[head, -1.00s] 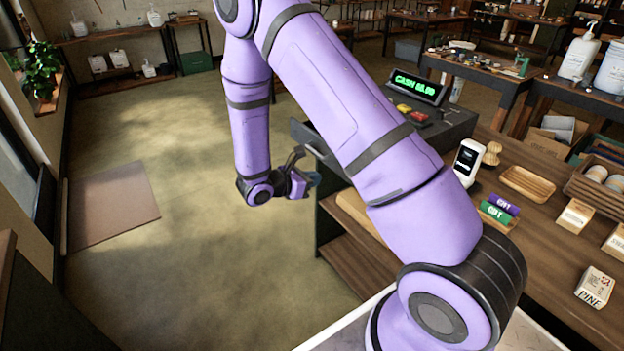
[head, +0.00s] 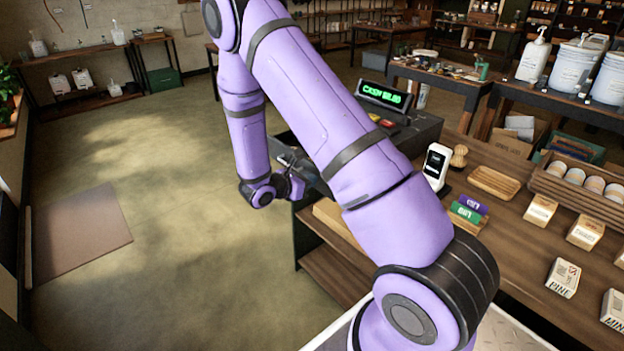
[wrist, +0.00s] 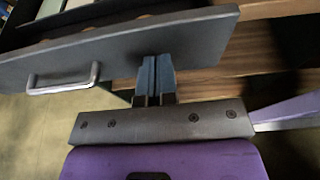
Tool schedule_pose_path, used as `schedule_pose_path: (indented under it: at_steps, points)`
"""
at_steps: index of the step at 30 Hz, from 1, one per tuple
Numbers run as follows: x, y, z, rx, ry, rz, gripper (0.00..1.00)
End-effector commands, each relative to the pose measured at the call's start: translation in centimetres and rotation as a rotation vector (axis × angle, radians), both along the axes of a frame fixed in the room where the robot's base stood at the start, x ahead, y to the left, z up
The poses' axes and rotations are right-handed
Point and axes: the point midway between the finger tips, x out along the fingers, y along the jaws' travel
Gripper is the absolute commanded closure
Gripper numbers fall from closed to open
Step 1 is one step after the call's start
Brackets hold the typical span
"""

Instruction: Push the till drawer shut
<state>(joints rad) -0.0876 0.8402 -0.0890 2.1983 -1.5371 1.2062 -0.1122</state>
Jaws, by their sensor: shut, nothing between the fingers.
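The till (head: 425,128) is a dark box with a green-lit display, on the wooden counter behind my arm in the head view. Its drawer (head: 284,150) sticks out to the left, partly hidden by my arm. In the wrist view the dark drawer front (wrist: 120,48) has a metal handle (wrist: 62,82) at left, and some of the open drawer's inside shows above it. My gripper (wrist: 156,60) is shut and empty, its fingertips at the drawer front, right of the handle. Whether they touch cannot be told. It also shows in the head view (head: 303,178).
A card reader (head: 435,166), a wooden tray (head: 494,182) and several boxed goods stand on the counter (head: 500,235). Open floor (head: 180,230) lies left of the counter, with a brown mat (head: 80,232) farther left.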

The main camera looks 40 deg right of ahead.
Motion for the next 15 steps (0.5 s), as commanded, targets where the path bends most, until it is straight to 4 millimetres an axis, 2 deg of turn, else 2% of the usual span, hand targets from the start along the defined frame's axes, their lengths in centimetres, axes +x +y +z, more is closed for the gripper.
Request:
schedule_pose_path:
  at_steps: [15]
  points:
    - [0.0, -2.9, 0.0, -0.001, 0.0, -0.002, 1.0]
